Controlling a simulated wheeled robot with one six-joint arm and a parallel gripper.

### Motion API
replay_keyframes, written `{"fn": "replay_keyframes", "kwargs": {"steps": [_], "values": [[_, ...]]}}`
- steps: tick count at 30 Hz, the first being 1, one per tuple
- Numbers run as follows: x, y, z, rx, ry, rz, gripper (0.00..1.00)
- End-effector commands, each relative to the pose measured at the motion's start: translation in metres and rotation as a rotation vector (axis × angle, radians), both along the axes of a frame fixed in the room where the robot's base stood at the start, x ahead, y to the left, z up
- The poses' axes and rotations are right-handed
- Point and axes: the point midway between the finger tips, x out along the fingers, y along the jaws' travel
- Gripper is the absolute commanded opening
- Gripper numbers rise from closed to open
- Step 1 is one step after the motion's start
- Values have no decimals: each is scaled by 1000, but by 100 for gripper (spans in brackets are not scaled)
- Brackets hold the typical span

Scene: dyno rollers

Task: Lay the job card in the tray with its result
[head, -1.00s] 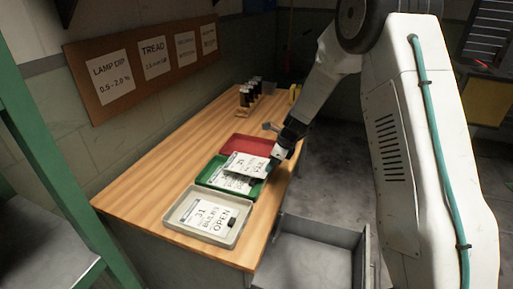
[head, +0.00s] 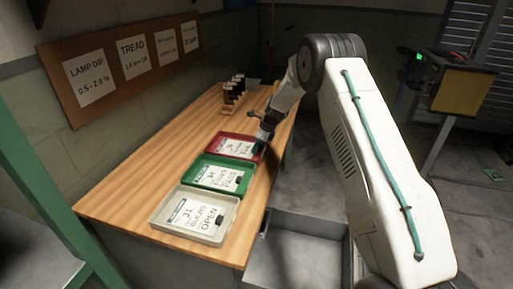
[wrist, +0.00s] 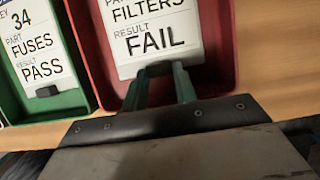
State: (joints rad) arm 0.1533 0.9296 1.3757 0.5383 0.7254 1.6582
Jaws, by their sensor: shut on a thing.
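The white job card (wrist: 160,32) reads FILTERS and FAIL in the wrist view; its top is cut off. My gripper (wrist: 160,72) is shut on the card's near edge. The card is over the red tray (wrist: 217,50), inside its walls as seen from above. I cannot tell whether it touches the tray floor. In the head view the card (head: 236,147) shows over the red tray, the farthest of three trays, with my gripper (head: 260,143) at its right end.
The green tray (head: 203,183) beside it holds a FUSES, PASS card (wrist: 35,50). The nearest, beige tray (head: 160,219) holds a BULBS, OPEN card (head: 197,215). An open drawer (head: 300,255) juts out below.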

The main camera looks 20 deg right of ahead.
Motion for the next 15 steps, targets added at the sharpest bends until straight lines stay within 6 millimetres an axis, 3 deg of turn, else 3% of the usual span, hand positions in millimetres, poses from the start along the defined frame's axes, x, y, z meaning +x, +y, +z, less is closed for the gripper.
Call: {"fn": "replay_keyframes", "kwargs": {"steps": [11, 12, 14, 15], "values": [[0, 0, -9, 0, -1, 0, 6], [0, 0, -9, 0, -1, 0, 34], [0, 0, -9, 0, -2, -1, 50], [0, 0, -9, 0, -1, 0, 50]]}}
